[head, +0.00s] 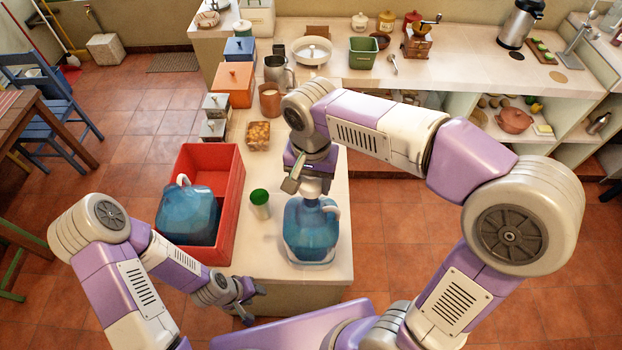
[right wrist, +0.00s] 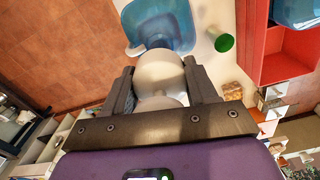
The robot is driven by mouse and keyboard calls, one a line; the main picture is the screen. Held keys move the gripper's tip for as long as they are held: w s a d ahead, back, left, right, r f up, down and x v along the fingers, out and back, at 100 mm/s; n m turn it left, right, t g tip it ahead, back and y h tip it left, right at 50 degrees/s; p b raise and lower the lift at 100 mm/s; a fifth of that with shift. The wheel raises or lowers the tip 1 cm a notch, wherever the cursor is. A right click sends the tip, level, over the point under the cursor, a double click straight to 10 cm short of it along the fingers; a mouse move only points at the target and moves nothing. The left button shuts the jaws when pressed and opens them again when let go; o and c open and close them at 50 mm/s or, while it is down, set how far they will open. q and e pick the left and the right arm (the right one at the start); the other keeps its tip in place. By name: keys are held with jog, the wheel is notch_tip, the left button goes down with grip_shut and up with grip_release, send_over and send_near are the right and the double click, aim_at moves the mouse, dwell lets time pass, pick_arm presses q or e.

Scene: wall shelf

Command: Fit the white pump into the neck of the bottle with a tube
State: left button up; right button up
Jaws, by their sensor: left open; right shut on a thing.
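The white pump (right wrist: 158,72) is between the fingers of my right gripper (right wrist: 160,88), which is shut on it. In the head view my right gripper (head: 312,178) is directly above a blue bottle (head: 311,232) near the counter's front end. The pump (head: 316,187) shows just below the fingers, close over the bottle's top. The bottle also shows in the right wrist view (right wrist: 176,20), beyond the pump. The neck is hidden, so I cannot tell whether the pump is in it. No tube is visible. My left gripper (head: 246,302) is open and empty near the counter's front left corner.
A green-capped shaker (head: 260,204) stands just left of the first bottle. A box of brown pieces (head: 258,136) and canisters line the counter behind.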

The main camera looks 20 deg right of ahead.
jog(key=shift+f+b, duration=2.35)
jog(key=shift+f, duration=1)
dwell(2.8)
jog(key=o, duration=1.2)
jog(key=shift+c, duration=0.2)
jog(key=shift+r+p, duration=0.4)
jog(key=shift+r, duration=3.4)
